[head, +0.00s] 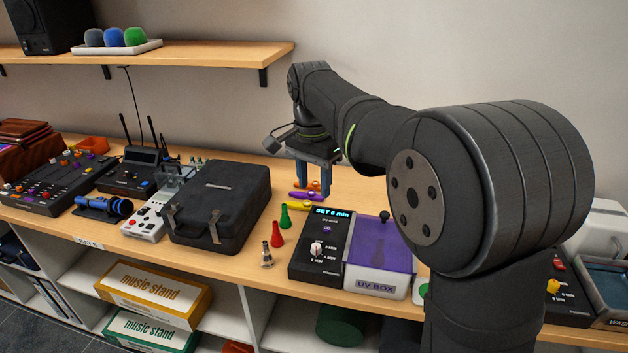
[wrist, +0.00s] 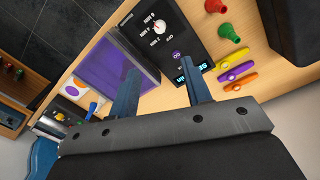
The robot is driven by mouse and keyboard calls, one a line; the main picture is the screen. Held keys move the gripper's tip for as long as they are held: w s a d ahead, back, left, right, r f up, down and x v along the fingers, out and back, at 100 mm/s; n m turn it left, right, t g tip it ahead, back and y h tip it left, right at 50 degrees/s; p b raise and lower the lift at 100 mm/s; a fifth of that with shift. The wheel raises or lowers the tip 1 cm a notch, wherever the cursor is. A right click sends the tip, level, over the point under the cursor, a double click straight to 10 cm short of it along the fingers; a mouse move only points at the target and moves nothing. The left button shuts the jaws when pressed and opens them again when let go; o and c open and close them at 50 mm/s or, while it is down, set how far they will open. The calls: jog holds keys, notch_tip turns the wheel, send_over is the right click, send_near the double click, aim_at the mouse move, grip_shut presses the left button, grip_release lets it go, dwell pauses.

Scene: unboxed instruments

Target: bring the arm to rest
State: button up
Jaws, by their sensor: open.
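My gripper (head: 312,186) is open, with its two blue fingers pointing down over the back of the bench. It also shows in the wrist view (wrist: 163,75), with nothing held between the fingers. A purple kazoo (head: 304,196), a yellow kazoo (head: 297,206) and an orange kazoo lie by the fingers in the head view. In the wrist view the purple kazoo (wrist: 236,71), yellow kazoo (wrist: 237,82) and orange kazoo (wrist: 230,60) lie to the right of the fingers. I cannot tell the exact height of the fingertips above the bench.
The UV box (head: 378,257) with its purple lid and dial panel stands in front of my gripper. A green piece (head: 284,217), a red piece (head: 276,236) and a metal piece (head: 266,255) stand left of it. A black case (head: 222,205) is further left. A shelf (head: 200,58) hangs above.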

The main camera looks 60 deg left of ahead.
aim_at(316, 245)
dwell(0.5)
jog(key=f, duration=1.7)
jog(key=shift+w+d+f, duration=0.1)
jog(key=shift+d+f, duration=0.1)
jog(key=shift+d, duration=0.15)
jog(key=shift+r, duration=0.1)
